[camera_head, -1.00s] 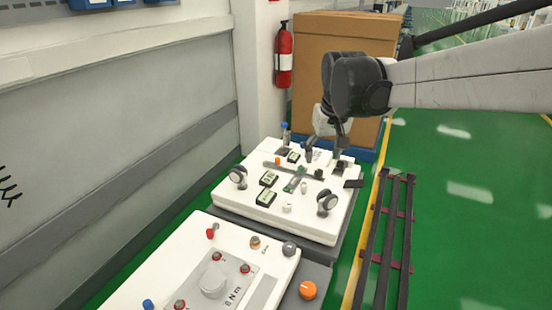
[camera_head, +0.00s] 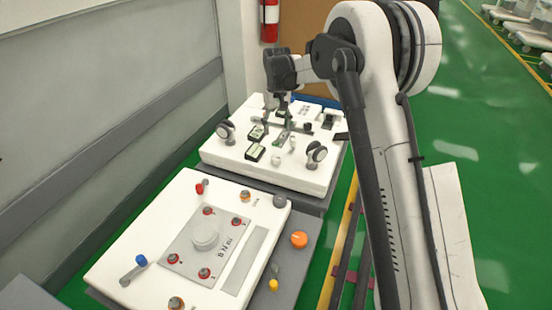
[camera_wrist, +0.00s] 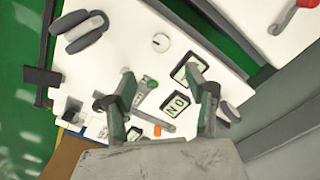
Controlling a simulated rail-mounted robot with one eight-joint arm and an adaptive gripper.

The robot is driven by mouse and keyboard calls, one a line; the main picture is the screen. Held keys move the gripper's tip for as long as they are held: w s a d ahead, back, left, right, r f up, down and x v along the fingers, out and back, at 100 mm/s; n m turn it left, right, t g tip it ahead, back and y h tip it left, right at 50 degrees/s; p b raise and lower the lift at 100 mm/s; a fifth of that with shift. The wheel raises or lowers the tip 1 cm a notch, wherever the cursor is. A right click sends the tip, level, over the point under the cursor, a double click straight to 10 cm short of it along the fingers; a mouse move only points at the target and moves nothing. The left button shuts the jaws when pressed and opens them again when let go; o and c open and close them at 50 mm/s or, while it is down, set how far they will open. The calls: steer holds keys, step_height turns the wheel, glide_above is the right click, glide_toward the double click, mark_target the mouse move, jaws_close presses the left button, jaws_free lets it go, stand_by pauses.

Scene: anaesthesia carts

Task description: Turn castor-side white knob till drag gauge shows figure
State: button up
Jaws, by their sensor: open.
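The far white cart top (camera_head: 225,152) carries two grey castors, one at left (camera_head: 225,130) and one at right (camera_head: 316,152). A round white knob (camera_head: 276,160) stands between the right castor and two dark-framed gauges (camera_head: 255,152). In the wrist view this white knob (camera_wrist: 161,41) has a dark mark, with a castor (camera_wrist: 80,30) beside it. The gauges (camera_wrist: 177,103) show there partly behind a finger; I cannot read a figure. My gripper (camera_wrist: 163,103) is open and empty above the panel, apart from the knob. In the head view my gripper (camera_head: 283,104) is over the panel's back half.
A grey bar with a green part (camera_wrist: 142,92) lies between my fingers in the wrist view. A wall is at left; green floor lies right.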

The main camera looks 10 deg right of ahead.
mark_target(276, 158)
step_height(276, 158, down, 15)
steer(key=b, duration=0.3)
steer(key=shift+w+a+r, duration=0.1)
steer(key=shift+w+r, duration=0.05)
stand_by(0.3)
steer(key=c, duration=1.1)
steer(key=shift+c, duration=0.2)
steer(key=shift+m, duration=0.5)
steer(key=m, duration=0.4)
steer(key=shift+m, duration=0.4)
steer(key=m, duration=0.5)
steer(key=shift+m, duration=0.4)
